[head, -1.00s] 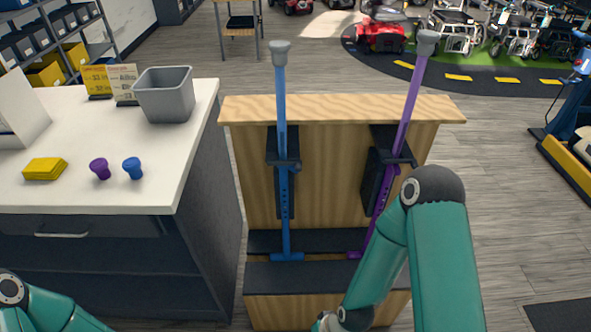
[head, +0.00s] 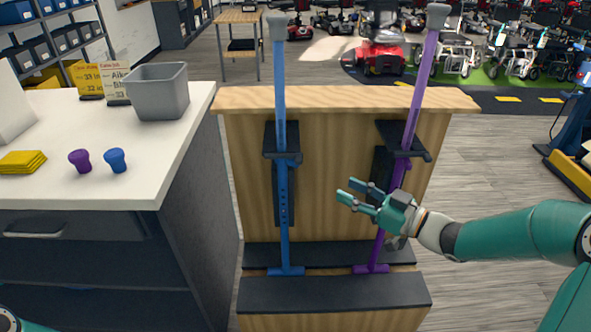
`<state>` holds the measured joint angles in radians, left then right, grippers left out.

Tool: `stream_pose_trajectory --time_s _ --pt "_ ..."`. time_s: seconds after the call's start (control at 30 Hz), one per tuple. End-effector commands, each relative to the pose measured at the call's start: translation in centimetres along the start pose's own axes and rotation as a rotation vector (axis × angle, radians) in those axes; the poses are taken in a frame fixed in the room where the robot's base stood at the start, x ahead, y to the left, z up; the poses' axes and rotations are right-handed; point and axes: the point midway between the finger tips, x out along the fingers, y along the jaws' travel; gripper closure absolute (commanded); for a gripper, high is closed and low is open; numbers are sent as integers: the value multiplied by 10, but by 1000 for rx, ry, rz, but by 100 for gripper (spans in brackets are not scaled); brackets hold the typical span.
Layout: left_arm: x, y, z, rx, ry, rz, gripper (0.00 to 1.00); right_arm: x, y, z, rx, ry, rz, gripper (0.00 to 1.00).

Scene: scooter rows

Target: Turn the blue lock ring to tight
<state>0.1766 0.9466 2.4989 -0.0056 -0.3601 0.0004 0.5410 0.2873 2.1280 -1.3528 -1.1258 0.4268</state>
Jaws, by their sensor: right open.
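A blue cane (head: 282,100) stands upright in a wooden stand, its grey rubber tip at the top and its blue cross-piece at the bottom. A small blue collar (head: 284,161) shows on it by the black bracket; I take it for the lock ring, but cannot tell whether it is loose or tight. A purple cane (head: 421,88) leans to the right beside it. My right gripper (head: 347,189) is open and empty, pointing left, in front of the stand between the canes. It is apart from the blue cane and covers part of the purple one. My left gripper is out of view.
The stand's wooden top edge (head: 345,97) and black lower ledge (head: 335,293) bound the canes. At left a white counter (head: 130,190) holds a grey bin (head: 158,92), purple and blue caps, and yellow cloths (head: 22,162).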

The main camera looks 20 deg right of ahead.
Motion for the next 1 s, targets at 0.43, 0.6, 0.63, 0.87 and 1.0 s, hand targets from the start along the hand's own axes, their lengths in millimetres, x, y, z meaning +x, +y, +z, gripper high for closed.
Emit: stream_pose_trajectory --time_s 0.43,0.6,0.63,0.87,1.0 --pt "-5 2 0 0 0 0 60 90 -1 0 2 -1 -4 58" --pt "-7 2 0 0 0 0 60 124 -1 1 3 -2 -2 58" --pt "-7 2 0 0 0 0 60 129 -1 0 3 -1 -2 58" --pt "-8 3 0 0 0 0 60 154 -1 1 3 -2 -1 58" --pt "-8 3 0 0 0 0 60 159 0 1 2 -2 1 58"
